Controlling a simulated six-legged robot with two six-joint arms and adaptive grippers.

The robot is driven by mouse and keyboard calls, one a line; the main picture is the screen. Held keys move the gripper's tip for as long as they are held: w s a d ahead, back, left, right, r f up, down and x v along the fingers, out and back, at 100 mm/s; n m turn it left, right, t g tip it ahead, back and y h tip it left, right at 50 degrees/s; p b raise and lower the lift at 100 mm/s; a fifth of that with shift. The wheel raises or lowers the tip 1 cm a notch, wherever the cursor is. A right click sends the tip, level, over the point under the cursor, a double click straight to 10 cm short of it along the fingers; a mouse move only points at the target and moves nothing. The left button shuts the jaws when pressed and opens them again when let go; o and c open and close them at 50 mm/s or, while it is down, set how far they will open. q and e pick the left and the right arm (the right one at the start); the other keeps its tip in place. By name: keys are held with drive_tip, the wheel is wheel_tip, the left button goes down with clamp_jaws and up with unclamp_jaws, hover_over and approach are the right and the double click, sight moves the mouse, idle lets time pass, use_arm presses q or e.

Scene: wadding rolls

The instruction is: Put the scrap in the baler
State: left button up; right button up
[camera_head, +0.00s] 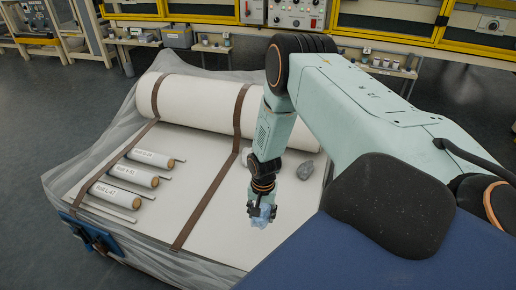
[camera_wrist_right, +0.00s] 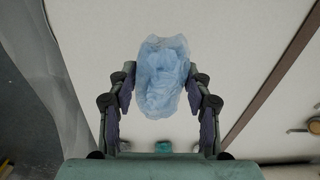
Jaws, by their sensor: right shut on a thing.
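My right gripper (camera_head: 262,208) hangs above the front right part of a pale flat sheet (camera_head: 215,215). It is shut on a crumpled light blue scrap (camera_head: 262,216), which hangs at its fingertips. In the right wrist view, the scrap (camera_wrist_right: 160,75) sits between the two fingers of the gripper (camera_wrist_right: 163,90), with the pale surface behind it. I cannot tell which thing is the baler. My left gripper is not in view.
A big white roll (camera_head: 200,102) with brown straps (camera_head: 210,190) lies across the back of the sheet. Several small labelled rolls (camera_head: 133,176) and thin rods lie at left. Clear film (camera_head: 70,165) drapes the left side. Yellow-framed machines (camera_head: 390,40) stand behind.

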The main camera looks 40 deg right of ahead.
sight(260, 231)
wheel_tip(260, 231, down, 2)
drive_tip(key=shift+w+b, duration=0.1)
drive_tip(key=shift+b, duration=0.25)
drive_tip(key=shift+f, duration=0.3)
drive_tip(key=shift+b, duration=0.35)
wheel_tip(260, 231, down, 4)
drive_tip(key=b, duration=0.2)
drive_tip(key=shift+b, duration=0.35)
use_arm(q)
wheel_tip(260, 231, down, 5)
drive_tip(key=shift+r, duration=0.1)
use_arm(e)
drive_tip(key=shift+r, duration=0.15)
drive_tip(key=o, duration=0.6)
drive_tip(key=shift+f, duration=0.2)
drive_tip(key=o, duration=0.4)
